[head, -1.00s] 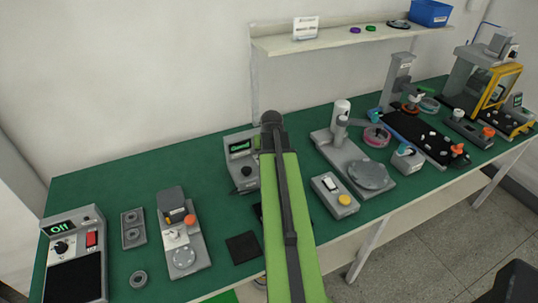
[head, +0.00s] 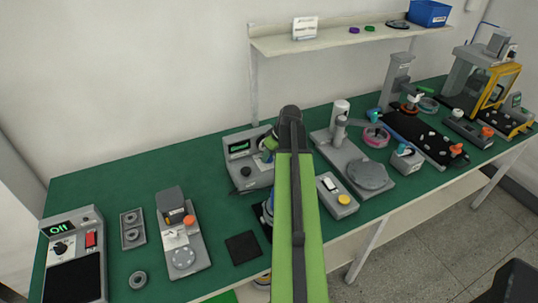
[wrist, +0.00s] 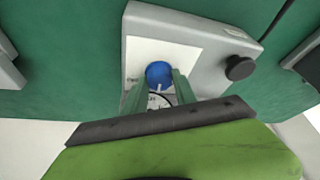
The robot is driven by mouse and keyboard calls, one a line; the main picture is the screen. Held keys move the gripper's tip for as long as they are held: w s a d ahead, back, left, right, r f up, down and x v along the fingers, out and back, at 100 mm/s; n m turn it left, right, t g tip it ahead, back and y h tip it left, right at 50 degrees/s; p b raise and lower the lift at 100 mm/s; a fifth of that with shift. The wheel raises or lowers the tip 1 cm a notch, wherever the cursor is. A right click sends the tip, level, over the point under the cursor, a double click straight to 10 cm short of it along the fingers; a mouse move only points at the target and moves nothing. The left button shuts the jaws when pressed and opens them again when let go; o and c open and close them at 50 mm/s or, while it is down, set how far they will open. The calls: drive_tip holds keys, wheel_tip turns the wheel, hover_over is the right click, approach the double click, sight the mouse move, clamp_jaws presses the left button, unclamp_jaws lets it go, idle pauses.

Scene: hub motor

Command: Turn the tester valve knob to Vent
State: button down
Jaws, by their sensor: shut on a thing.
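The tester (head: 250,165) is a grey box with a green-lit display and a black dial, at the middle of the bench in the head view. In the wrist view its pale panel (wrist: 152,50) carries a round blue valve knob (wrist: 159,73). My gripper (wrist: 161,82) is shut on this knob, with one green finger at each side. A white pointer mark shows just below the blue cap. Small print around the knob is partly covered by the fingers, and I cannot read which position it points to. In the head view my arm hides the knob and the fingertips.
A black dial (wrist: 240,67) stands out from the tester beside the panel. A grey switch box (head: 336,195) with a yellow button stands to the right of my arm. A black pad (head: 243,248) lies at front left. Green bench is clear behind the tester's left side.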

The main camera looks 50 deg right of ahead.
drive_tip(key=shift+n, duration=0.4)
drive_tip(key=c, duration=1)
unclamp_jaws()
